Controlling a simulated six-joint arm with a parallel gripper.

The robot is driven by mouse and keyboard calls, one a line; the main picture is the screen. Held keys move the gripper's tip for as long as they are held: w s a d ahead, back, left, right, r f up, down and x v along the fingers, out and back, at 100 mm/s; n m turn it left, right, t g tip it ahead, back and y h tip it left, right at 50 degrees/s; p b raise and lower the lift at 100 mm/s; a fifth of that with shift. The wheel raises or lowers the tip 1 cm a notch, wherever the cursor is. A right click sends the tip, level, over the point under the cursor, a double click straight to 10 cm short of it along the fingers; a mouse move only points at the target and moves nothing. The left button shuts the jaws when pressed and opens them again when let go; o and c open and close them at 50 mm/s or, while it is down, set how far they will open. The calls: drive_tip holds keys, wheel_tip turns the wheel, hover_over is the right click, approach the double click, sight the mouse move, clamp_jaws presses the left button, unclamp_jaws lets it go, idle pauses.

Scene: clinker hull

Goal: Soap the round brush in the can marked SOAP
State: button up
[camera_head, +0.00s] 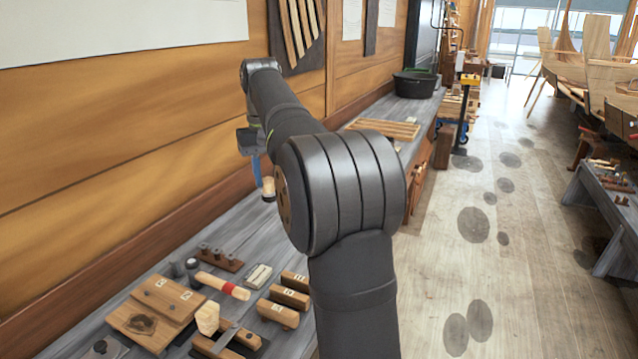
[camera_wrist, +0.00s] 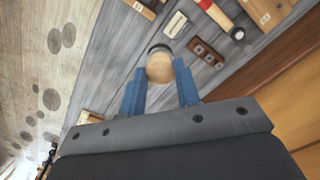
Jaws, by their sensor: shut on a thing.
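My gripper (camera_head: 258,176) hangs over the back of the grey bench, near the wall. Its blue fingers show in the wrist view (camera_wrist: 160,88) on either side of a round pale end with a dark rim, which I take to be the round brush (camera_wrist: 160,69). In the head view the brush (camera_head: 268,188) points down below the fingers, with a pale part and a dark band. It appears held above the bench, not touching anything I can see. I cannot make out a can marked SOAP in either view; my arm hides part of the bench.
The bench holds a red-banded tool (camera_head: 222,286), a rack with dark pegs (camera_head: 220,257), a pale block (camera_head: 258,276), lettered wooden blocks (camera_head: 290,297) and a plane-like tool (camera_head: 226,341). A black tub (camera_head: 415,84) stands farther along. The wooden wall (camera_head: 130,120) borders the bench.

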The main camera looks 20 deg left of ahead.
drive_tip(key=s+a+f+n, duration=0.2)
drive_tip(key=s+f, duration=0.2)
drive_tip(key=s, duration=0.5)
drive_tip(key=s+a+f+n, duration=0.2)
drive_tip(key=s+f, duration=0.3)
drive_tip(key=s, duration=0.5)
drive_tip(key=s+d+f+n, duration=0.2)
drive_tip(key=s+f, duration=0.2)
drive_tip(key=s, duration=0.4)
drive_tip(key=s+d+f+n, duration=0.2)
drive_tip(key=s+f, duration=0.1)
drive_tip(key=s, duration=0.6)
drive_tip(key=shift+w+a+f, duration=0.1)
drive_tip(key=shift+f, duration=1.25)
drive_tip(key=shift+w+f, duration=0.1)
drive_tip(key=shift+f, duration=1.25)
drive_tip(key=shift+f, duration=0.55)
wheel_tip(320, 180, up, 7)
